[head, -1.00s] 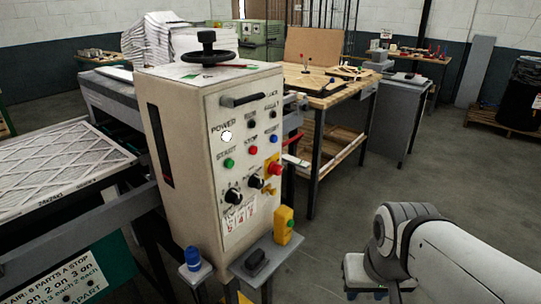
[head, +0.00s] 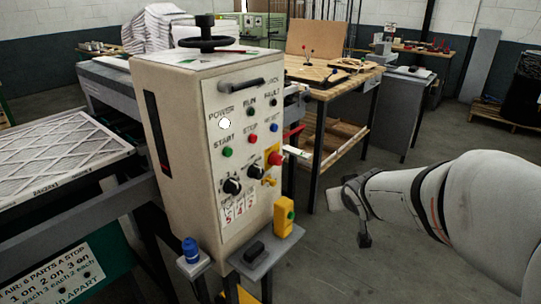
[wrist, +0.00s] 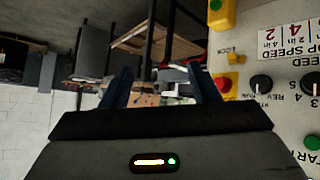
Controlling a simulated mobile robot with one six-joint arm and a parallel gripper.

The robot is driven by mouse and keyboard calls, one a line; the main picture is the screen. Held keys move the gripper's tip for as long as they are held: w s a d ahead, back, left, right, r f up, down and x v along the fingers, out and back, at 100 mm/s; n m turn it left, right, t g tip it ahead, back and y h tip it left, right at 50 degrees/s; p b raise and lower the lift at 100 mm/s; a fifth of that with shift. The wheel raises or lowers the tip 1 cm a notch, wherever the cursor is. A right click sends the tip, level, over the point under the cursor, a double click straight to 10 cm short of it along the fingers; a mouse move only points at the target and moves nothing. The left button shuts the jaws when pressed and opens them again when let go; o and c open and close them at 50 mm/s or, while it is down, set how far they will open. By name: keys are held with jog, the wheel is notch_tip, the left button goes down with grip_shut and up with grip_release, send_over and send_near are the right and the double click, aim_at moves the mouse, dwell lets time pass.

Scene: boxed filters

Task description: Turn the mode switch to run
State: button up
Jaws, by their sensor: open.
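The cream control cabinet (head: 182,105) stands left of centre in the head view. Two black knobs sit low on its panel: the left one (head: 232,187), by a speed label, and the right one (head: 254,171), beside the red emergency stop (head: 275,158). The wrist view shows the right knob (wrist: 260,82) near a REV label and the speed knob (wrist: 312,84). No mode label is legible; the right knob looks like the mode switch, its setting unclear. My gripper (head: 348,214) is open and empty, right of the panel and apart from it. Its fingers (wrist: 163,76) point past the panel.
A yellow box with a green button (head: 287,214) and a grey shelf (head: 262,258) jut out below the panel. A wooden workbench (head: 325,77) stands behind. A white lamp (head: 224,123) is lit by POWER.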

jog(key=w+a+n+t+y, duration=0.1)
jog(key=w+a+t, duration=0.1)
jog(key=w, duration=0.3)
jog(key=n+y+b, duration=0.3)
jog(key=n+y, duration=0.4)
jog(key=y, duration=0.7)
send_near(260, 174)
jog(key=w+a, duration=0.1)
jog(key=w, duration=0.1)
jog(key=shift+g, duration=0.4)
jog(key=x, duration=0.7)
jog(key=shift+a+r, duration=0.2)
jog(key=shift+a, duration=0.2)
